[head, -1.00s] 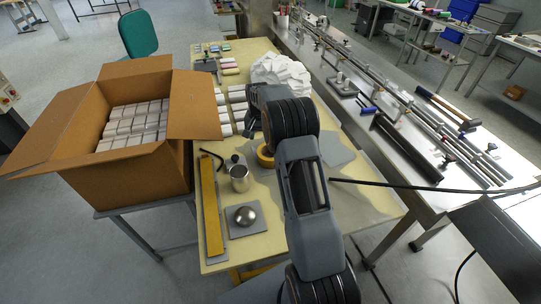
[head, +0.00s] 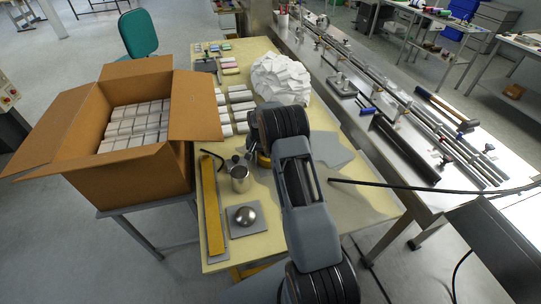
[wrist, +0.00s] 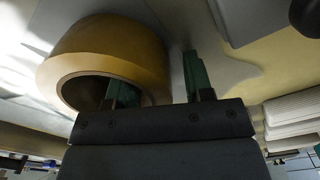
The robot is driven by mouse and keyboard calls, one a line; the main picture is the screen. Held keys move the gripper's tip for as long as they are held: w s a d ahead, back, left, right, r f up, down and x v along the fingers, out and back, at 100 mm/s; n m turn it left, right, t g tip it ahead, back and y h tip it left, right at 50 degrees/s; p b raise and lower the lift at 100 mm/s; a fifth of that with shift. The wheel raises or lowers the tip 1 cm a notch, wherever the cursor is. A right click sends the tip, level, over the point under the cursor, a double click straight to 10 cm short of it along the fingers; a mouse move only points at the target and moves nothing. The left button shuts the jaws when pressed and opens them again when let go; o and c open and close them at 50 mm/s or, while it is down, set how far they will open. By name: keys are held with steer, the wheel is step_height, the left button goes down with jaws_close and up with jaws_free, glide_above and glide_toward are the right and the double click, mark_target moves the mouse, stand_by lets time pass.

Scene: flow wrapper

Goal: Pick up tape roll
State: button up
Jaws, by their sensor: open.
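The tape roll (wrist: 105,50) is a yellow-tan ring that fills the upper left of the wrist view. My gripper (wrist: 159,88) is open, with its two green fingers apart. The left finger shows against the roll's dark hole and seems to reach into it. The right finger is outside the roll, so the roll's wall appears to lie between them. I cannot tell whether either finger touches it. In the head view only a sliver of the tape roll (head: 263,161) shows beside my arm; the rest is hidden.
A metal cup (head: 239,178) and a dark bent tool (head: 212,157) are left of my gripper. A steel dome (head: 245,215) and a yellow bar (head: 211,205) are nearer. A crumpled white pile (head: 281,78) and white boxes (head: 240,96) lie beyond. An open carton (head: 125,175) stands left.

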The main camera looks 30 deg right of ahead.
jaws_close()
stand_by(0.4)
steer(key=shift+r, duration=0.15)
steer(key=shift+r, duration=0.2)
step_height(320, 180, up, 2)
steer(key=shift+r, duration=0.1)
steer(key=s+r, duration=0.1)
steer(key=r, duration=0.1)
steer(key=s+a+r+b, duration=0.1)
steer(key=s+r, duration=0.2)
steer(key=r, duration=0.1)
steer(key=shift+s+a+b, duration=0.15)
steer(key=shift+s+b, duration=0.2)
steer(key=shift+b, duration=0.05)
steer(key=s+a+r+b, duration=0.1)
steer(key=s+r, duration=0.3)
steer(key=s, duration=0.5)
steer(key=shift+a+b, duration=0.3)
steer(key=shift+a, duration=0.35)
